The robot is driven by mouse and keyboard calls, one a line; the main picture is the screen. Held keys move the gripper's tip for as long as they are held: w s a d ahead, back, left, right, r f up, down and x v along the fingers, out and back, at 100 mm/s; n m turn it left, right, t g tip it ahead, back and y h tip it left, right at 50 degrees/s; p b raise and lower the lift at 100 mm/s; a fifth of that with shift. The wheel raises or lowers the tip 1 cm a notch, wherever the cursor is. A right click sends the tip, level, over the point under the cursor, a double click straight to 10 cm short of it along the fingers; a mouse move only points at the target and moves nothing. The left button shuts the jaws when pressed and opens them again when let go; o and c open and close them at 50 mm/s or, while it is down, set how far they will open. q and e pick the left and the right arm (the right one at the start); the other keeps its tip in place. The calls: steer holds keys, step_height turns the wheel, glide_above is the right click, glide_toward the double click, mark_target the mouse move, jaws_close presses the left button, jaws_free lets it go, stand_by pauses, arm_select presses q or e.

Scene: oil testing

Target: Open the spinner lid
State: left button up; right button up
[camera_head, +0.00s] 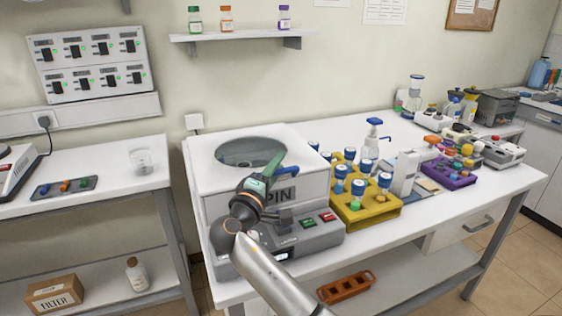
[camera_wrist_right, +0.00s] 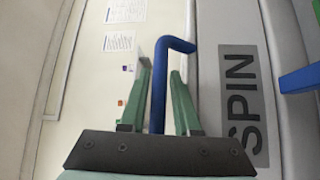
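The spinner (camera_head: 222,190) is a white box with a grey control base, standing on the middle table. Its lid (camera_head: 205,152) has a round see-through window and looks shut. The SPIN label also shows in the right wrist view (camera_wrist_right: 243,100). A blue bent handle (camera_wrist_right: 158,85) stands out from the spinner's front. My right gripper (camera_head: 283,172) is at the spinner's front, partly covering the label. In the wrist view its green fingers (camera_wrist_right: 160,78) are apart, one on each side of the blue handle, with gaps showing. My left gripper is not in view.
A purple rack (camera_head: 452,180) is farther right. A wall shelf (camera_head: 240,36) with small bottles hangs above. The left table holds a glass beaker (camera_head: 141,162).

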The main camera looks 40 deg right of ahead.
steer(key=shift+w+d, duration=0.1)
steer(key=shift+d, duration=0.1)
stand_by(0.3)
jaws_close()
stand_by(1.3)
